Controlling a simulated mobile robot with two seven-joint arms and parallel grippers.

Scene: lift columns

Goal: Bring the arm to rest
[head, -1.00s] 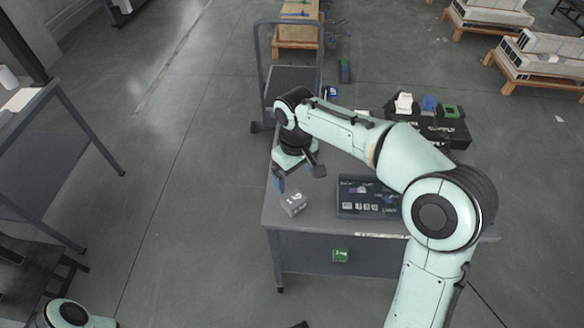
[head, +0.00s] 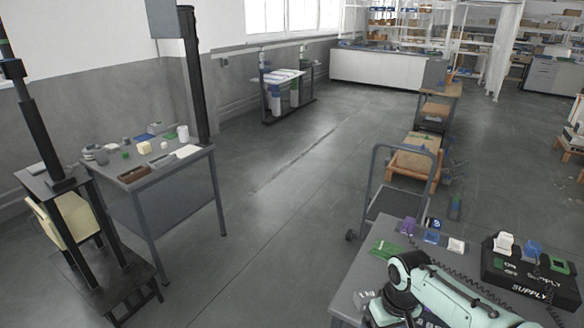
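My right arm comes in at the bottom right of the head view, folded low over the near grey table (head: 362,262). Its gripper is hidden below the frame edge. My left arm and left gripper do not show. On the near table, a green item (head: 386,248) lies behind my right arm's wrist. A black supply box (head: 527,272) stands at the right with white, blue and green pieces on top.
A cart (head: 385,203) with a tall handle stands behind the near table. Another grey table (head: 137,182) with small items stands at the left, beside dark lift columns (head: 42,135). The floor between (head: 270,225) is clear.

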